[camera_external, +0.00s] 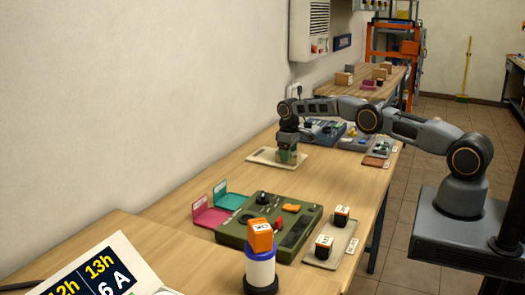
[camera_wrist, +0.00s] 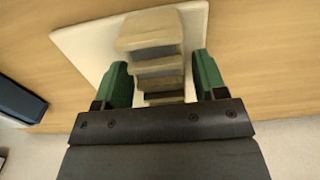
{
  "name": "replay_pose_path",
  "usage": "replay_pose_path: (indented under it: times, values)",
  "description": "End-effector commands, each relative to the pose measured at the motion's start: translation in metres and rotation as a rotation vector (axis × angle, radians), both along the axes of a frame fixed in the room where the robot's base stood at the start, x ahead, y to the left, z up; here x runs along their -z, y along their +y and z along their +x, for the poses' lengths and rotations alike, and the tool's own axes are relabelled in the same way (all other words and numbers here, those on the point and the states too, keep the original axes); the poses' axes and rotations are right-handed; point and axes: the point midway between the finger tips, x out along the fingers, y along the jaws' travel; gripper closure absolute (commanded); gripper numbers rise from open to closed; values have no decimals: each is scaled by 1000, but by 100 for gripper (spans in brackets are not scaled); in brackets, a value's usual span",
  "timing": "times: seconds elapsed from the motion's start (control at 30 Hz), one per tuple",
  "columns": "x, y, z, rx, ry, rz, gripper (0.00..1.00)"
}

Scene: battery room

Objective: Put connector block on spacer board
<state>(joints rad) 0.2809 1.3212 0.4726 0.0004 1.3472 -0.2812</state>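The connector block, a beige stepped block (camera_wrist: 155,62), stands between the two green fingers of my gripper (camera_wrist: 162,80) in the wrist view. Narrow gaps show beside the block, clearest on the right, so the fingers look slightly open around it. The spacer board, a cream flat board (camera_wrist: 85,38), lies beneath the block and reaches out to both sides. In the external view my gripper (camera_external: 288,156) points straight down over the cream board (camera_external: 265,157). The block is largely hidden there by the green fingers. Whether its underside touches the board is hard to tell.
A green equipment tray (camera_external: 235,232) and pink and teal holders (camera_external: 212,217) stand nearer on the bench. Grey-blue trays (camera_external: 325,132) lie beyond my gripper. A small brown pad (camera_external: 375,162) lies at the right edge. Bare wood (camera_external: 215,170) surrounds the board, with the wall at left.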

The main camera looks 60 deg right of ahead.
Motion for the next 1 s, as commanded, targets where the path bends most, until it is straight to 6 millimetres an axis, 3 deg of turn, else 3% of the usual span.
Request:
replay_pose_path:
  times: [0.1,0.47,0.8,1.0]
  values:
    - [0,0,0,0,0,0,26]
    - [-11,0,0,0,-2,0,26]
    - [-82,0,1,0,-3,-1,26]
    - [-112,0,0,0,0,0,26]
